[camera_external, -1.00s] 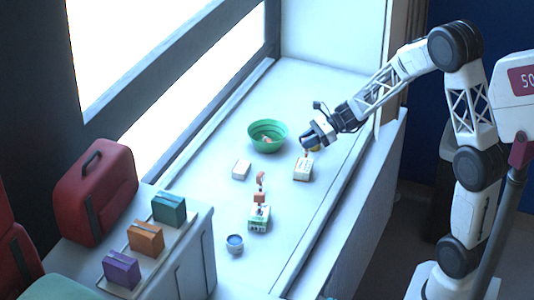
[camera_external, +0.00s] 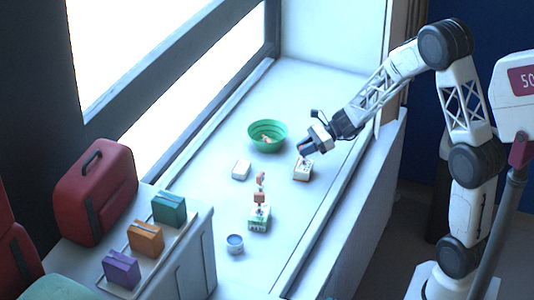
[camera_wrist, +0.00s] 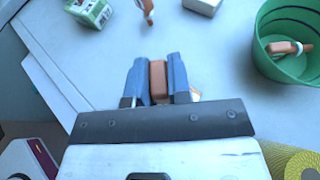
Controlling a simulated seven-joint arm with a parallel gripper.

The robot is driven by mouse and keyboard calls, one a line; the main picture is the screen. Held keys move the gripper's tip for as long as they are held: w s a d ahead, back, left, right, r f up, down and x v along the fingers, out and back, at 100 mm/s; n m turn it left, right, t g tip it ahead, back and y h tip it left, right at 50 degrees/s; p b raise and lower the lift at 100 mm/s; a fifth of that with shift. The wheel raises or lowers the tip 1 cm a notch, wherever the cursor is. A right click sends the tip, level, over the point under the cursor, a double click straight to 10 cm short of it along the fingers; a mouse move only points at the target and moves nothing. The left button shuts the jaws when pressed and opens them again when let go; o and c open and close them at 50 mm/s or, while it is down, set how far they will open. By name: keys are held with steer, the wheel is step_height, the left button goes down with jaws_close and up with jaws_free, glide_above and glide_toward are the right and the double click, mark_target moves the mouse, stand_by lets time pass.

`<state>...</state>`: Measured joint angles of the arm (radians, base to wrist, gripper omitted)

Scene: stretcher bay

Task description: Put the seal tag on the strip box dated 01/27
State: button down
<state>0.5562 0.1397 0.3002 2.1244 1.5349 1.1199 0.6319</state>
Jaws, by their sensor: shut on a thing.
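My gripper (camera_external: 304,149) is shut on an orange-brown seal tag (camera_wrist: 158,80), which sits between the two blue fingers in the wrist view. In the external view the gripper is right above a small pale strip box (camera_external: 302,172), with its fingertips at the box's far edge. I cannot tell whether the tag touches it. A second pale box (camera_external: 241,170) lies to the left. A green-and-white box (camera_external: 259,221) stands nearer the front, with an orange piece (camera_external: 259,197) at its top.
A green bowl (camera_external: 254,137) holds another orange tag (camera_wrist: 285,47). An orange item (camera_external: 260,178) shows just behind the green-and-white box. A small blue-grey cup (camera_external: 235,245) stands at the front. The counter's right side is clear.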

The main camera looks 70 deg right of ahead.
steer(key=shift+f, duration=0.15)
steer(key=c, duration=1.1)
jaws_free()
steer(key=shift+o, duration=0.2)
steer(key=shift+s+d+r, duration=0.1)
steer(key=shift+r, duration=0.15)
steer(key=v, duration=1.1)
steer(key=shift+s+d, duration=0.2)
steer(key=shift+s, duration=0.05)
steer(key=shift+r, duration=0.15)
